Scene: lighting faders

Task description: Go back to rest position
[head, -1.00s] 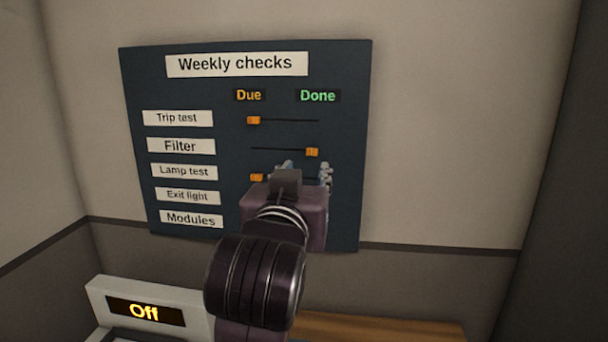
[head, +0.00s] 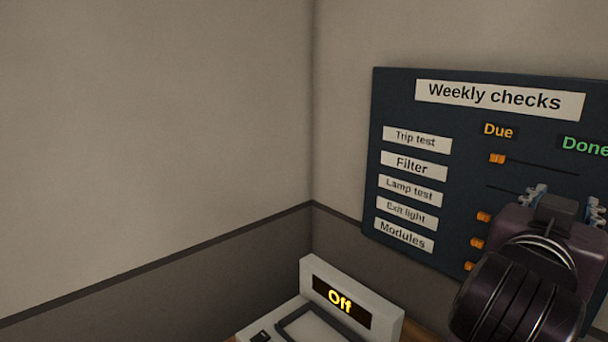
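The dark "Weekly checks" board (head: 393,105) hangs on the wall at the right and is cut off by the picture edge. Its orange Trip test slider (head: 497,158) is at the Due end. The Lamp test slider (head: 483,216), Exit light slider (head: 477,242) and Modules slider (head: 470,266) also show at the Due side. The Filter row's bare track shows at the Due end; its slider is hidden behind my gripper.
A pale console (head: 385,325) with a yellow "Off" display (head: 341,301) stands below the board, on a wooden surface. A wall corner lies left of the board. The left half of the view is bare wall.

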